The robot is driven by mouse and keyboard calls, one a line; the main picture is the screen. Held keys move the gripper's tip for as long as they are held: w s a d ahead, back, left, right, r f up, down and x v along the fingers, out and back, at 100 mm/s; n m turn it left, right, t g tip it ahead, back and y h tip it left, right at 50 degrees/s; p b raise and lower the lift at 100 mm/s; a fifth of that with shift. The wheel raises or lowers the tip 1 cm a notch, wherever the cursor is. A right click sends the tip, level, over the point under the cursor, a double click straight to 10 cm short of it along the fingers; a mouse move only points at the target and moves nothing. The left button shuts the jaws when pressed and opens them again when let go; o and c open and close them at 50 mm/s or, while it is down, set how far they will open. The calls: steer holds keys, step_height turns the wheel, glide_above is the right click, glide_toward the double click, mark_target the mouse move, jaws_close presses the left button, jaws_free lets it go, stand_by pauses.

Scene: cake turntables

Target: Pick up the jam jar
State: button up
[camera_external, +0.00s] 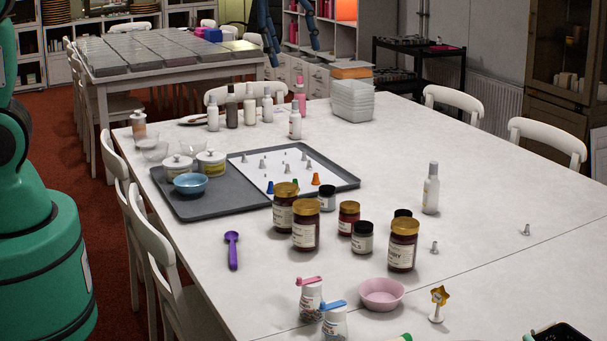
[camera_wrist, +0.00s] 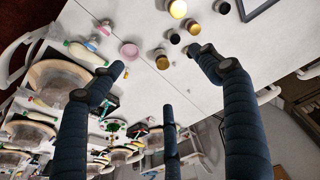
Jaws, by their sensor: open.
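Several dark red jam jars with gold lids stand upright on the white table. One is at the right (camera_external: 403,247), one at the centre left (camera_external: 305,230), one behind it (camera_external: 283,212), and a smaller one between (camera_external: 348,218). In the wrist view, gold lids show near the top, including one beside the pink bowl (camera_wrist: 161,61) and one at the top edge (camera_wrist: 177,8). My gripper (camera_external: 294,48) hangs high at the top of the external view, with dark blue fingers spread. In the wrist view the fingers (camera_wrist: 157,60) are wide apart and empty, clear of the jars.
Black-lidded jars (camera_external: 362,239) stand close among the jam jars. A pink bowl (camera_external: 381,292), shaker bottles (camera_external: 311,299) and a star-topped piece (camera_external: 438,303) are in front. A grey tray (camera_external: 205,209) lies behind left; a white bottle (camera_external: 431,189) stands behind right. The table's right side is mostly clear.

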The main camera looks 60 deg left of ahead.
steer(key=w+d+f+p, duration=0.1)
steer(key=w+d+f, duration=0.3)
steer(key=w, duration=0.5)
steer(key=g+p, duration=0.3)
steer(key=p, duration=0.1)
glide_above(406, 223)
steer(key=shift+n, duration=0.3)
step_height(406, 223, down, 30)
steer(key=shift+w+r, duration=0.1)
steer(key=shift+f, duration=4.35)
steer(key=shift+a+f, duration=0.1)
steer(key=shift+f, duration=2.5)
